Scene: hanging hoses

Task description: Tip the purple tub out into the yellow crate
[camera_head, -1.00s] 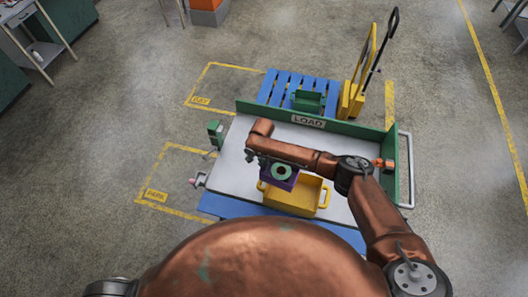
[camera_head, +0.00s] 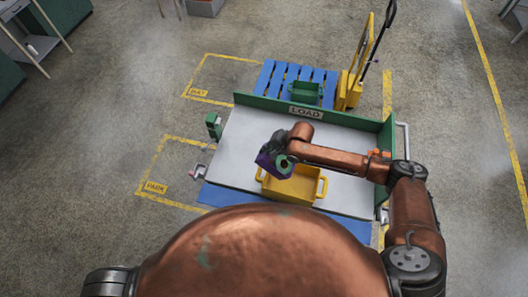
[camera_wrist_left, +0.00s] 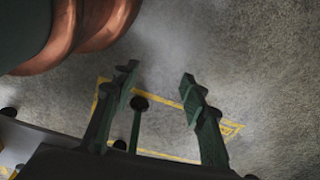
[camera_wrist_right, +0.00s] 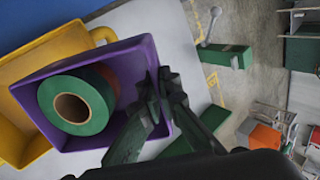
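The purple tub (camera_head: 264,161) is tilted above the yellow crate (camera_head: 299,186), at the crate's back left in the head view. My right gripper (camera_wrist_right: 166,80) is shut on the tub's side wall. The right wrist view shows a green ring-shaped roll (camera_wrist_right: 100,112) inside the purple tub (camera_wrist_right: 139,57), with an orange-brown piece partly hidden behind it. The yellow crate (camera_wrist_right: 12,117) lies beyond and below the tub there; its inside is largely hidden. My left gripper (camera_wrist_left: 165,100) is open and empty over the floor; it is not seen in the head view.
The crate stands on a grey table top (camera_head: 237,145) with a green board marked LOAD (camera_head: 306,112) along its back. A green fixture (camera_head: 213,125) is at its left edge.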

